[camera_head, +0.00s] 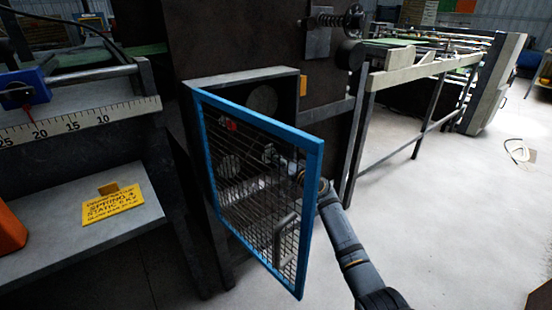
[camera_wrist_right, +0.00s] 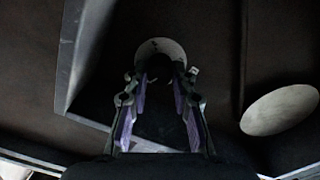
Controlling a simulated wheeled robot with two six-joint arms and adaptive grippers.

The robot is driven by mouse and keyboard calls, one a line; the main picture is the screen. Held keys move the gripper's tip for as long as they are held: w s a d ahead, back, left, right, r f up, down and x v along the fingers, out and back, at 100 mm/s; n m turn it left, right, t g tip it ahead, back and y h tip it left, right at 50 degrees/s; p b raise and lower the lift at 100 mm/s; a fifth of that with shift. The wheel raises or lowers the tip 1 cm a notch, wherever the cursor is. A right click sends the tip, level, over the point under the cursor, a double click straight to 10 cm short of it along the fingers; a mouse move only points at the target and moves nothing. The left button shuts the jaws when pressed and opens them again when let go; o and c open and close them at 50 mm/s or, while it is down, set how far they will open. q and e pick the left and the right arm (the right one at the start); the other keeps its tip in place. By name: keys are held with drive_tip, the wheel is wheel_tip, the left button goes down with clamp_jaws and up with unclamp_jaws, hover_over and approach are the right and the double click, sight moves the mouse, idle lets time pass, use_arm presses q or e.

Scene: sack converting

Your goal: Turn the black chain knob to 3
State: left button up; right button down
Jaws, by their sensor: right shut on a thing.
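The black chain knob (camera_wrist_right: 159,66) is a dark round shape in front of a pale disc (camera_wrist_right: 160,46) in the right wrist view. My right gripper (camera_wrist_right: 160,82) has its purple-padded fingers on either side of it and is shut on it. In the head view my right gripper (camera_head: 276,158) is inside the grey box, seen partly through the mesh of the open blue-framed door (camera_head: 314,155). No readable number shows at the knob, so its setting cannot be told. My left gripper is not in view.
The open door, with a grey handle (camera_head: 284,240), stands close to my right forearm. A second pale disc (camera_wrist_right: 280,109) lies right of the knob. A yellow sign (camera_head: 113,204) rests on a grey shelf at left. The floor at right is mostly clear.

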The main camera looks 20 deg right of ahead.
drive_tip(key=m, duration=0.2)
drive_tip(key=shift+m+p, duration=0.3)
drive_tip(key=shift+p, duration=0.05)
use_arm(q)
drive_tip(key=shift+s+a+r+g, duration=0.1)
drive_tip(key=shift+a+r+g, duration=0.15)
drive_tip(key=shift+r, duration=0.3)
use_arm(e)
drive_tip(key=shift+m, duration=0.3)
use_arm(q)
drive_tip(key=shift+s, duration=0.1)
use_arm(e)
drive_tip(key=shift+f+m, duration=0.1)
drive_tip(key=shift+m, duration=0.2)
drive_tip(key=c, duration=1.1)
unclamp_jaws()
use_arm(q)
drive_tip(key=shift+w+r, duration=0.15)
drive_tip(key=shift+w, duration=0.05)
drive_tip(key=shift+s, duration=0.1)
use_arm(e)
drive_tip(key=v, duration=1.2)
